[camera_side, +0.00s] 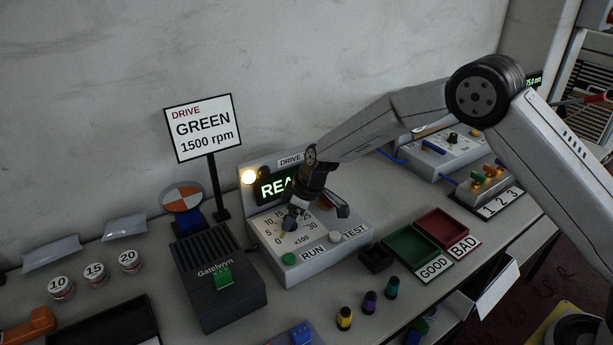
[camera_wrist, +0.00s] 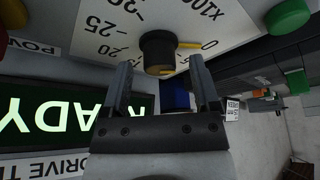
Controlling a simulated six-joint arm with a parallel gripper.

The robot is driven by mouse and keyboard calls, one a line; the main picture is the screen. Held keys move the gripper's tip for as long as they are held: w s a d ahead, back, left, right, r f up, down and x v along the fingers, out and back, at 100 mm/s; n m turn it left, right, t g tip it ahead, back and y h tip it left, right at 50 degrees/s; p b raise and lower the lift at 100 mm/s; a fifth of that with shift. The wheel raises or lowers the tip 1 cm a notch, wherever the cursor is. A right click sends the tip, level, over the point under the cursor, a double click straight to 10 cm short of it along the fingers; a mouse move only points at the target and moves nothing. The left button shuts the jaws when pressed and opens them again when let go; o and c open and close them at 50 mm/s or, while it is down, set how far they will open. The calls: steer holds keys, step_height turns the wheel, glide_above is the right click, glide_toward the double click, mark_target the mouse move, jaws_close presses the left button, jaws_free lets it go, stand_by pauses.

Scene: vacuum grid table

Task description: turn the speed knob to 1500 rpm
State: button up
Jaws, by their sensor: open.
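The speed knob (camera_wrist: 158,50) is a short black cylinder on a white dial plate (camera_wrist: 235,12), marked in x100 steps. In the wrist view a yellow pointer beside the knob is directed toward the 0. The knob (camera_side: 289,222) also shows in the side view, close below my gripper, partly covered. My gripper (camera_wrist: 160,62) is open, its two fingers apart on either side of the knob in the picture; I cannot tell whether they touch it. My gripper (camera_side: 301,205) is over the drive tester (camera_side: 352,242) in the side view. A sign (camera_side: 204,128) reads DRIVE GREEN 1500 rpm.
The tester's green display (camera_wrist: 75,118) reads READY, partly hidden. A dark fixture (camera_side: 215,285) stands left; GOOD (camera_side: 413,248) and BAD (camera_side: 447,229) trays are right.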

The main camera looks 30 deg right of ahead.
steer(key=shift+a+f, duration=0.1)
steer(key=shift+f, duration=0.1)
jaws_close()
